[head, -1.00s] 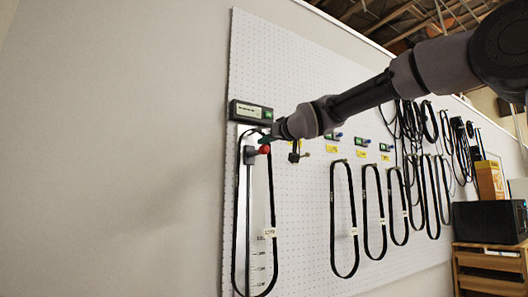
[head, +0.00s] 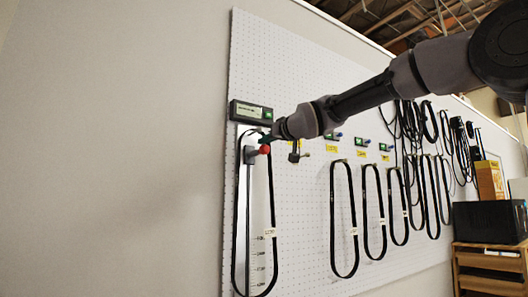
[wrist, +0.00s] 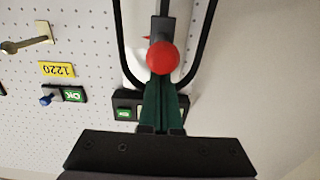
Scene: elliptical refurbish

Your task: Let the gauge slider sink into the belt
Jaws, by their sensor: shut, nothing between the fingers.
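The gauge slider (head: 250,154) is a dark block with a red knob (head: 265,149), high on a grey vertical rail at the left of the pegboard. The belt (head: 273,190) is a long black loop hanging around the rail, with a white tag low on its right side. My gripper (head: 266,139) is at the knob's upper right, and its tips are small and dark there. In the wrist view my green fingers (wrist: 166,100) are shut together with nothing between them, their tips right at the red knob (wrist: 163,57). Whether they touch it I cannot tell.
A dark display box (head: 250,112) with a green light is mounted just above the belt. Several other black belts (head: 355,220) hang to the right, with yellow labels and small green-lit boxes above. The plain wall at left is clear.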

